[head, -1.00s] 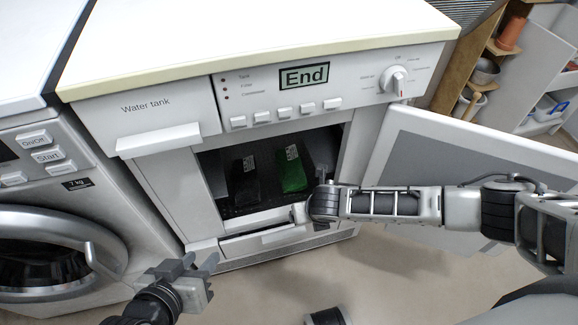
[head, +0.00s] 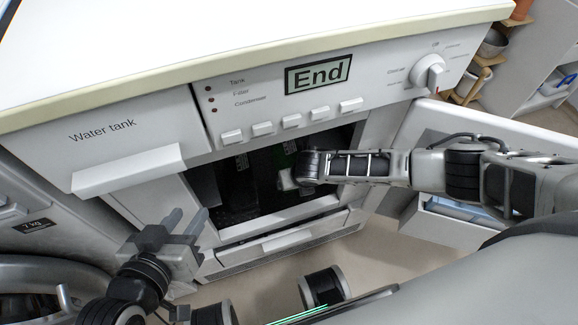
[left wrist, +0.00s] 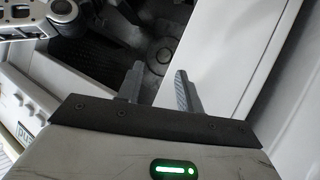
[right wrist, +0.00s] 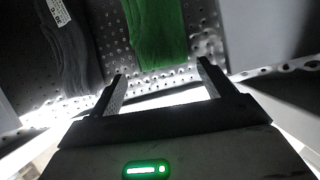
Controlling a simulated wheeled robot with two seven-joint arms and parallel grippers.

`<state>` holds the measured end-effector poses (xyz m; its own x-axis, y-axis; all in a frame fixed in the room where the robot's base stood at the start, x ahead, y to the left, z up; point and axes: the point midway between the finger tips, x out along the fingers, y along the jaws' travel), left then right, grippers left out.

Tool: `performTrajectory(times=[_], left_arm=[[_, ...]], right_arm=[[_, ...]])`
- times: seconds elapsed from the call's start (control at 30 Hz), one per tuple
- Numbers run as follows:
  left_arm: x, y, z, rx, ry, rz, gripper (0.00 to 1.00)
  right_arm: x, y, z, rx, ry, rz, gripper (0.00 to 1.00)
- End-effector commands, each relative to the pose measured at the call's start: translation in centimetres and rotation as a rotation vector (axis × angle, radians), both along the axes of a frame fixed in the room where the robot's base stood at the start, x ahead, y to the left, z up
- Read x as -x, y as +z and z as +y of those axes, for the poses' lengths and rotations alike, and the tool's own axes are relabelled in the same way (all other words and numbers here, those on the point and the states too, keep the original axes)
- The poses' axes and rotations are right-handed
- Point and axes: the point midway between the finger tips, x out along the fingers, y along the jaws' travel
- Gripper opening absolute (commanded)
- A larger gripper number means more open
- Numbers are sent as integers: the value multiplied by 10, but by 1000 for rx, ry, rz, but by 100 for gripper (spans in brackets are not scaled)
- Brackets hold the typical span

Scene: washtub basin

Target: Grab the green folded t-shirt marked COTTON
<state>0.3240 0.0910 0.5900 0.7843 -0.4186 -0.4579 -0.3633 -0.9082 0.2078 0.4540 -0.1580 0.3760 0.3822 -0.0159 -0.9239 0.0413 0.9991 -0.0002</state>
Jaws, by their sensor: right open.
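The green folded t-shirt (right wrist: 158,35) lies on the perforated drum floor of the dryer, ahead of and between my right fingertips in the right wrist view. Its far end is out of that frame, and no COTTON marking is legible. In the head view my right arm and shadow hide nearly all of it. My right gripper (right wrist: 160,76) is open and empty, reaching into the dryer opening, with its tips just short of the shirt's near end. My left gripper (head: 180,225) is open and empty outside, low in front of the dryer; it also shows in the left wrist view (left wrist: 157,88).
A dark folded garment (right wrist: 68,40) with a white label lies left of the green shirt. The washing machine (head: 40,225) is at the left. The floor in front is partly free.

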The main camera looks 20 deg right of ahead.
Motion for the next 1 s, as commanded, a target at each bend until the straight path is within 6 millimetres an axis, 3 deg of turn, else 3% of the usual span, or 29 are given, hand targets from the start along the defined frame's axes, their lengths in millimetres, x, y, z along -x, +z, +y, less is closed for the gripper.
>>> performTrajectory(times=[0.33, 0.67, 0.7, 0.8, 1.0], left_arm=[[0, 15, -8, 73, -11, -129, 36], [0, 25, -10, 99, -11, -154, 36], [0, 25, -10, 99, -11, -154, 36], [0, 25, -10, 98, -11, -154, 36], [0, 25, -10, 98, -11, -153, 36]], right_arm=[[-20, -42, -2, 0, -1, -1, 82], [-24, -47, -3, 0, 0, -1, 82], [-24, -47, -3, 0, 0, -1, 79], [-24, -47, -3, 0, 0, 0, 51], [-24, -47, -2, -1, 0, -1, 50]])
